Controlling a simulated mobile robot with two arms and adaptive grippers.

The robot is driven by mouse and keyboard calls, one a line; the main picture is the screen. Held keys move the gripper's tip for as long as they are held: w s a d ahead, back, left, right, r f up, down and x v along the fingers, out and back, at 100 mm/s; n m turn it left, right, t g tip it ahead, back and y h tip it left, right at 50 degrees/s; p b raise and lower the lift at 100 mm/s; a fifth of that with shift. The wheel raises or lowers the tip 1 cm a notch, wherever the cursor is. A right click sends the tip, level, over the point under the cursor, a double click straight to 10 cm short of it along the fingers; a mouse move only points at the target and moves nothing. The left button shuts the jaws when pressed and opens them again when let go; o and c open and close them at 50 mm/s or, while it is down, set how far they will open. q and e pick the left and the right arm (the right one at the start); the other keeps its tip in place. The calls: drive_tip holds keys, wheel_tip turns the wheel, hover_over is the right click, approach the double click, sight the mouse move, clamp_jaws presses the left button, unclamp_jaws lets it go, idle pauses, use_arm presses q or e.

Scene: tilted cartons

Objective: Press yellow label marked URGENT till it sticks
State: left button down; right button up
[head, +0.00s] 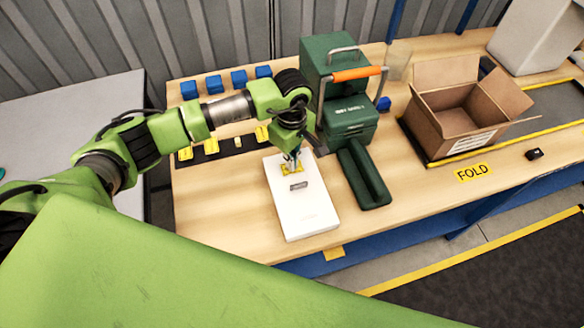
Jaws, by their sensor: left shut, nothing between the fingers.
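A white carton (306,214) lies flat on the wooden table (232,215). A yellow label (285,172) shows near its far end, partly hidden by my left gripper (292,166); its print is too small to read. The left gripper points down over this label, shut, with nothing held. Its fingertips are at or just above the label; I cannot tell if they touch. A small dark grey patch (299,186) with faint print is on the carton just nearer than the label. My right gripper is not in view.
A green machine (340,85) with an orange-gripped handle (357,74) stands close right of the carton, its long green base (363,175) alongside. Yellow pieces lie on a dark strip (232,143) at left, with blue blocks (213,84) behind. An open cardboard box (460,118) stands right.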

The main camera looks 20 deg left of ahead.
use_arm(q)
drive_tip(key=shift+f, duration=0.25)
idle(0.3)
drive_tip(key=shift+r+p, duration=1.5)
drive_tip(key=shift+r, duration=2.1)
drive_tip(key=shift+f, duration=0.1)
